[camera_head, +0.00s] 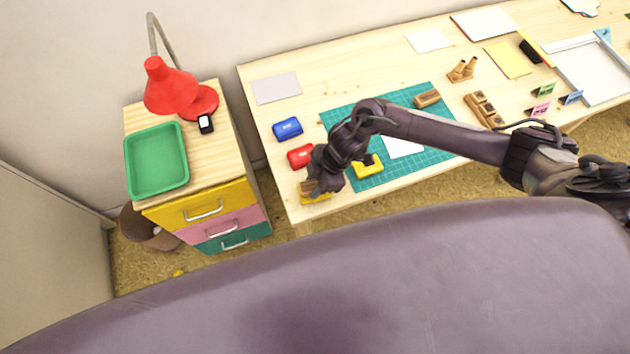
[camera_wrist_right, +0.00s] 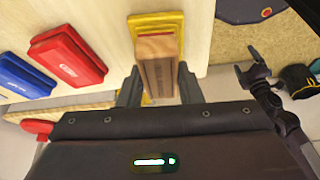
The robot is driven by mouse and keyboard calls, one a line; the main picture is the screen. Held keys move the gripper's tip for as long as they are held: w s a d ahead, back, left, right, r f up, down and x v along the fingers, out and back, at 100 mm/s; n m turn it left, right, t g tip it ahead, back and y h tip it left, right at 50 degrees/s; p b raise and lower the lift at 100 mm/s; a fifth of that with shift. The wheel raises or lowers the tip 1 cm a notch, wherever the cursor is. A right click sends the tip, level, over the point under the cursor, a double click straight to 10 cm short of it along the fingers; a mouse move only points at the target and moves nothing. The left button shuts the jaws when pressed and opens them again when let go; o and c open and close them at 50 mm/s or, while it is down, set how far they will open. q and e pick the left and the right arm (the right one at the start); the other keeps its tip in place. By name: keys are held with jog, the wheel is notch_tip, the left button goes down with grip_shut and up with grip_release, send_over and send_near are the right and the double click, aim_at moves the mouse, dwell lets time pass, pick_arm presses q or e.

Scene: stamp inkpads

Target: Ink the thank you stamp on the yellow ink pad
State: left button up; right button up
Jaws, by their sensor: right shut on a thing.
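My right gripper (camera_wrist_right: 160,88) is shut on a wooden stamp (camera_wrist_right: 158,72) with dark lettering on its side. The stamp also shows under the gripper (camera_head: 316,186) in the head view (camera_head: 307,187). The far end of the stamp overlaps the yellow ink pad (camera_wrist_right: 157,22). I cannot tell whether it touches the pad or hangs just above. In the head view the yellow pad (camera_head: 316,199) lies at the table's front left corner, partly hidden by the gripper. My left gripper (camera_wrist_right: 252,72) shows only in the right wrist view, with its fingers apart and empty.
A red pad (camera_head: 301,156) and a blue pad (camera_head: 288,128) lie behind the yellow one. A yellow object (camera_head: 368,168) with a dark part lies on the green cutting mat (camera_head: 352,120). A drawer cabinet (camera_head: 205,214) with a green tray (camera_head: 156,160) stands at left.

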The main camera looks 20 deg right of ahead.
jog(key=shift+f, duration=0.35)
jog(key=shift+f, duration=0.1)
dwell(1.2)
jog(key=shift+r+p, duration=0.55)
jog(key=shift+r, duration=0.15)
dwell(0.3)
notch_tip(320, 180, up, 6)
jog(key=p, duration=0.5)
jog(key=shift+f, duration=0.2)
jog(key=shift+f, duration=0.1)
